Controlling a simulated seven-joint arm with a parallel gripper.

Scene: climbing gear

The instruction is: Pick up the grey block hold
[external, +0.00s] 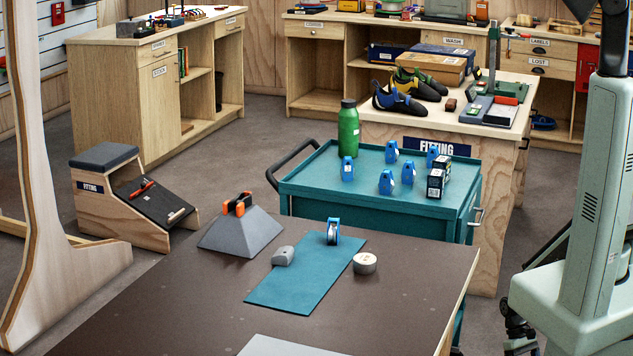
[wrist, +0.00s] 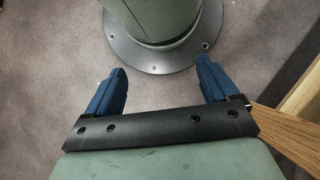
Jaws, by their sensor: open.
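A small grey block hold (external: 284,256) lies on the left edge of a teal mat (external: 296,290) on the dark brown table. My gripper (wrist: 161,68) shows in the wrist view with its two blue fingers wide apart and nothing between them. It points down over the bare floor beside my round base. The block is not in the wrist view, and my gripper is not visible in the external view, so it is well away from the block.
Near the block stand a blue pulley-like piece (external: 333,232), a tape roll (external: 365,263) and a grey pyramid (external: 240,232) with an orange-black piece (external: 237,204) on top. A teal cart (external: 315,185) with a green bottle (external: 348,130) and several blue pieces stands behind. The table's front is mostly clear.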

